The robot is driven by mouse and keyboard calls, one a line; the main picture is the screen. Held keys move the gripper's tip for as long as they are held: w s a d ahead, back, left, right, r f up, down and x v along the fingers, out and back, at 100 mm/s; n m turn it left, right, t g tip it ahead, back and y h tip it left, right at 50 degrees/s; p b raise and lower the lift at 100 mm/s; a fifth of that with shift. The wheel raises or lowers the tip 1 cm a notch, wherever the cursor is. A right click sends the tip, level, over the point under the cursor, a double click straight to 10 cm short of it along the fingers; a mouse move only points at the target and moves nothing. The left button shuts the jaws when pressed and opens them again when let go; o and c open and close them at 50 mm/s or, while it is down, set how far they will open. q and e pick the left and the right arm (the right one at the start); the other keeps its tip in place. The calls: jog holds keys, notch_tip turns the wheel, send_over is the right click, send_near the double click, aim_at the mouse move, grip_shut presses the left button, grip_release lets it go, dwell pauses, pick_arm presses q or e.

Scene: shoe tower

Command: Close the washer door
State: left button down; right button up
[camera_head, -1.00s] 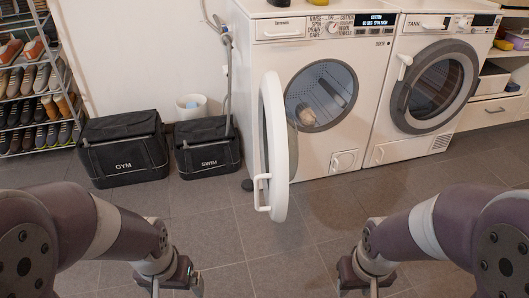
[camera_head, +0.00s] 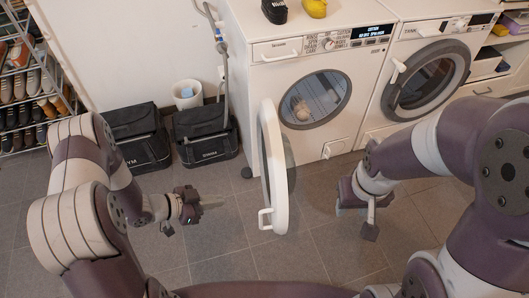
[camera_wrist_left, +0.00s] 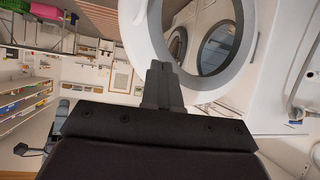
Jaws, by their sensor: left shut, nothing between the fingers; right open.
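The white washer (camera_head: 305,90) stands against the back wall. Its round door (camera_head: 277,165) is swung wide open toward me, seen almost edge-on, with a white handle (camera_head: 264,217) low on its outer side. Something pale lies inside the drum (camera_head: 312,100). My left gripper (camera_head: 212,203) is shut and empty, left of the door and apart from it. In the left wrist view its closed fingers (camera_wrist_left: 162,85) show in front of the door ring (camera_wrist_left: 190,80). My right gripper (camera_head: 362,220) is open, to the right of the door and pointing down.
A second machine (camera_head: 428,75) with a closed round door stands right of the washer. A gym bag (camera_head: 137,137) and a swim bag (camera_head: 205,135) lie on the floor at left, with a white bin (camera_head: 187,95) behind. A shoe rack (camera_head: 25,90) is far left. Floor before the washer is clear.

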aim_at(276, 186)
pick_arm(q)
jog(key=w+d+h, duration=0.1)
jog(key=d, duration=0.3)
jog(key=w+d+m+b, duration=0.1)
jog(key=w+d, duration=0.1)
jog(key=d, duration=0.3)
jog(key=w+d+h+b, duration=0.1)
jog(key=d, duration=0.4)
jog(key=shift+w+d+f+h, duration=0.15)
jog(key=shift+w+f+h, duration=0.15)
jog(key=shift+w, duration=0.1)
